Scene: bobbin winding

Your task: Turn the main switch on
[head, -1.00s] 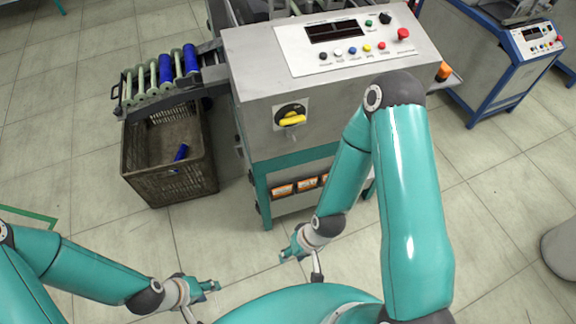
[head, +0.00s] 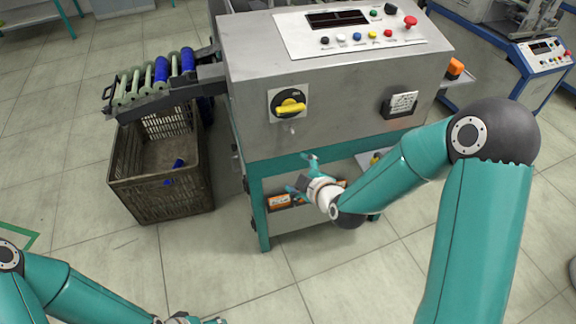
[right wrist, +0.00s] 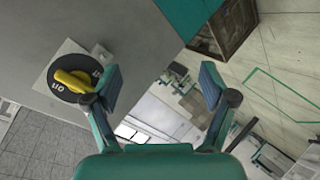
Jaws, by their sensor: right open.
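The main switch (head: 290,105) is a yellow handle on a black disc with a pale square plate, on the front of the grey machine cabinet. Its handle lies roughly crosswise in the head view. In the right wrist view the switch (right wrist: 76,79) is at the left, beside one fingertip. My right gripper (head: 300,173) is open and empty, below the switch and apart from it. Its two spread fingers also show in the right wrist view (right wrist: 160,85). My left gripper (head: 196,320) is cut off by the bottom edge, so its jaws are unclear.
The control panel (head: 350,32) with several buttons tops the cabinet (head: 340,85). A dark socket box (head: 402,104) is right of the switch. A brown crate (head: 160,190) stands left, under a roller chute (head: 155,92) holding bobbins. Orange-labelled boxes (head: 279,201) sit on the lower shelf.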

